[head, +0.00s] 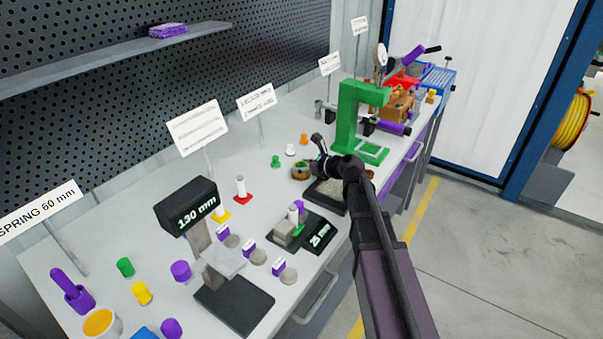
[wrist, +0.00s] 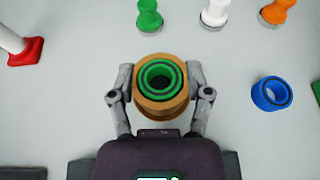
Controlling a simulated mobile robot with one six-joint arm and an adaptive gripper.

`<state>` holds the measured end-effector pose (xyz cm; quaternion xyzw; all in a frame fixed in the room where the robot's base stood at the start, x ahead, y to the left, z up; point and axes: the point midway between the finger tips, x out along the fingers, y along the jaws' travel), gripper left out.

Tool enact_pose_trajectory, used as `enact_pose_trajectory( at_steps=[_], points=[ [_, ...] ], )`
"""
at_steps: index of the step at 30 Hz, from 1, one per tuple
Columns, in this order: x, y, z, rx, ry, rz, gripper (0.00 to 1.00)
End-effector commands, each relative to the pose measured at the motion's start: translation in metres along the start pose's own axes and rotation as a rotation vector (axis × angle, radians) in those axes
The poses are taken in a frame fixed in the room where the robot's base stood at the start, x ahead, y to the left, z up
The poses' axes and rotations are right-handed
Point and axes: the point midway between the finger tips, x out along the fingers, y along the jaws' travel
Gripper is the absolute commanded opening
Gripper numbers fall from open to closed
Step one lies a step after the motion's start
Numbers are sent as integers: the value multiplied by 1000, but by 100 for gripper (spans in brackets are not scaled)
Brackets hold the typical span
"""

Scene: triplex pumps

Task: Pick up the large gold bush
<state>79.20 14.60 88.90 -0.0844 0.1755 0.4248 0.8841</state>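The large gold bush (wrist: 160,108) stands upright in the middle of the wrist view, with green rings (wrist: 160,76) nested inside its top opening. It also shows on the bench in the head view (head: 301,172), just left of my gripper (head: 320,158). My gripper (wrist: 160,78) has one finger on each side of the bush, close against its outer wall. I cannot tell whether the fingers press on it or leave a thin gap. The bush's underside is hidden.
Green (wrist: 149,15), white (wrist: 214,12) and orange (wrist: 275,12) pieces stand behind the bush. A blue ring (wrist: 271,94) lies to its right, and a red-based white piece (wrist: 22,48) to its left. A green press (head: 350,115) stands further along the bench.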

Motion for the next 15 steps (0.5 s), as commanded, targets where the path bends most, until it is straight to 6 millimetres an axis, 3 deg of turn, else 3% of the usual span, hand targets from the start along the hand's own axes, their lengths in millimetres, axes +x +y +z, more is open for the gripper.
enact_pose_trajectory(
  at_steps=[15],
  points=[
    [-1,0,3,-1,1,0,8]
  ],
)
